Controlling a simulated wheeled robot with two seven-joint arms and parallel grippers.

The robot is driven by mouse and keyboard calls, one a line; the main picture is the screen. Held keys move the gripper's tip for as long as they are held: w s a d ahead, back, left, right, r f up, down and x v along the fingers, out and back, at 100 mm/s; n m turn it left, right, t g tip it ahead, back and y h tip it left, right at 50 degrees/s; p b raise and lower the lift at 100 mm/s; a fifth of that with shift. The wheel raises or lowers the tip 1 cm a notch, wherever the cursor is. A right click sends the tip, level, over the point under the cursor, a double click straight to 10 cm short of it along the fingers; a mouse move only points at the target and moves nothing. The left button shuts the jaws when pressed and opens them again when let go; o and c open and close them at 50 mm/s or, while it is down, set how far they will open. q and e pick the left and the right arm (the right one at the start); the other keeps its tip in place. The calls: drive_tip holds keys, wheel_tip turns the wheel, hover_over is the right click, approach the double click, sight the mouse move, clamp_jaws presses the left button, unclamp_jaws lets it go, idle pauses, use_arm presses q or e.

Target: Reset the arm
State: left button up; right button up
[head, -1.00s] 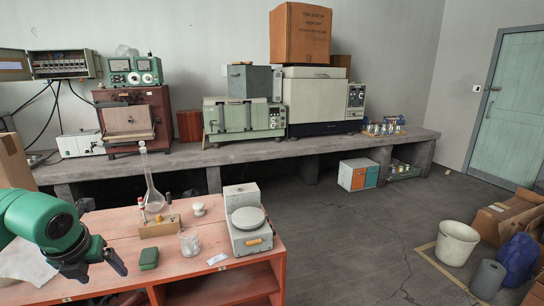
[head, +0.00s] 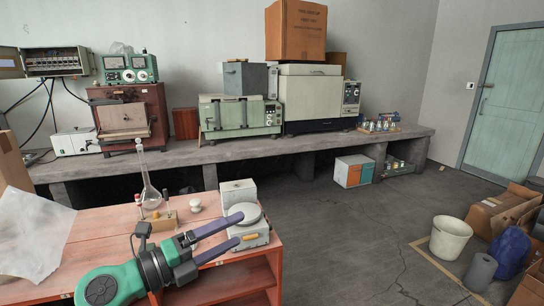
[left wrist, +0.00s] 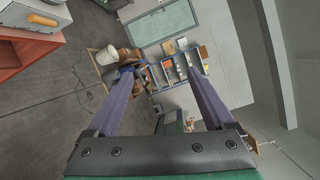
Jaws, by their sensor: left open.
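My left arm comes in low from the left in the head view. Its gripper (head: 228,231) has two long purple fingers, spread apart and empty, pointing right across the front of the grey balance (head: 244,196). In the head view the fingers overlap the balance's pan and lower body; whether they touch it I cannot tell. In the left wrist view the two fingers of the left gripper (left wrist: 160,75) stand wide apart with nothing between them. That view looks out over the floor toward the door. My right gripper is in neither view.
The red-topped bench (head: 100,225) carries a glass flask (head: 150,191) in a wooden stand, a small white piece (head: 195,205) and a crumpled translucent sheet (head: 30,235). A white bucket (head: 449,238) stands on the floor at right. The floor right of the bench is open.

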use_arm(q)
drive_tip(key=w+a+r+n+t+y, duration=0.1)
drive_tip(key=w+a+n+t+y, duration=0.2)
drive_tip(key=a+n+t+y, duration=0.95)
drive_tip(key=s+a+f+n+g+y, duration=0.1)
drive_tip(key=a+f+n+g+y, duration=0.1)
drive_tip(key=f+n+g, duration=0.35)
drive_tip(key=s+a+f+n+g+y, duration=0.2)
drive_tip(key=a+f+n+g, duration=0.1)
drive_tip(key=f+n, duration=0.45)
drive_tip(key=s+d+f+n+g+h, duration=0.1)
drive_tip(key=s+f+n+g, duration=0.1)
drive_tip(key=s+f+g, duration=0.6)
drive_tip(key=s+d+f+n+g+h, duration=0.2)
drive_tip(key=s+f+g, duration=0.2)
drive_tip(key=s+f, duration=0.65)
wheel_tip(320, 180, down, 23)
drive_tip(key=s+g, duration=0.1)
drive_tip(key=s, duration=0.1)
drive_tip(key=s+a+f+g, duration=0.1)
drive_tip(key=s+a+f, duration=0.2)
drive_tip(key=s+f, duration=1.2)
drive_tip(key=shift+s+f+g, duration=0.3)
drive_tip(key=shift+s, duration=0.95)
